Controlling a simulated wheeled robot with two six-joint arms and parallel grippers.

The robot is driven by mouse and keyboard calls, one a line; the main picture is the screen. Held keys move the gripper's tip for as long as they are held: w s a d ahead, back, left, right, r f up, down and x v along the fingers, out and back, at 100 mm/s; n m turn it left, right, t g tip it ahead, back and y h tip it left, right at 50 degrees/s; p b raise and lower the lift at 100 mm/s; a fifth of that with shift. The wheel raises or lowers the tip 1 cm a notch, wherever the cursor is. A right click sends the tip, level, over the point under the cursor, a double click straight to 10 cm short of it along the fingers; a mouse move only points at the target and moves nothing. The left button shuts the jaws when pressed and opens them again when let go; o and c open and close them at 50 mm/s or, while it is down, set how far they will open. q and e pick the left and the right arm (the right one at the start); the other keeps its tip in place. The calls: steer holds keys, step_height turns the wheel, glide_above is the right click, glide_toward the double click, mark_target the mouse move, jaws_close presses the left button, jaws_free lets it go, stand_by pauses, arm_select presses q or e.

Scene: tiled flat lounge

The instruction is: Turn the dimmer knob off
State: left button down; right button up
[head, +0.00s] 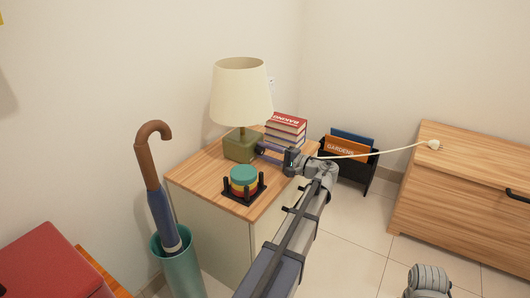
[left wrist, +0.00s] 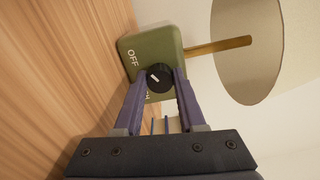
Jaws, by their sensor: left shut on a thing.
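The lamp has a cream shade (head: 241,90) and an olive-green base (head: 238,148) on the wooden cabinet top; the base also shows in the left wrist view (left wrist: 128,47). A round black dimmer knob (left wrist: 159,78) with a short white mark is on the base's face. The word OFF is printed on one side of it; another label is partly hidden by a finger. My left gripper (head: 261,149) is shut on the knob, one finger on each side, as the left wrist view (left wrist: 160,74) shows.
Stacked coloured discs in a black holder (head: 243,182) stand near the cabinet's front edge, close to my arm. Books (head: 286,129) are stacked behind the gripper. An umbrella (head: 160,205) stands in a teal bin at left. A cord (head: 385,151) runs to the right-hand cabinet (head: 470,165).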

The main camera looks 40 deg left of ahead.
arm_select(q)
steer(key=c, duration=0.5)
jaws_free()
steer(key=shift+d, duration=0.1)
steer(key=d, duration=0.5)
steer(key=w+d, duration=0.1)
steer(key=d, duration=0.1)
steer(key=shift+d, duration=0.3)
steer(key=shift+d, duration=0.1)
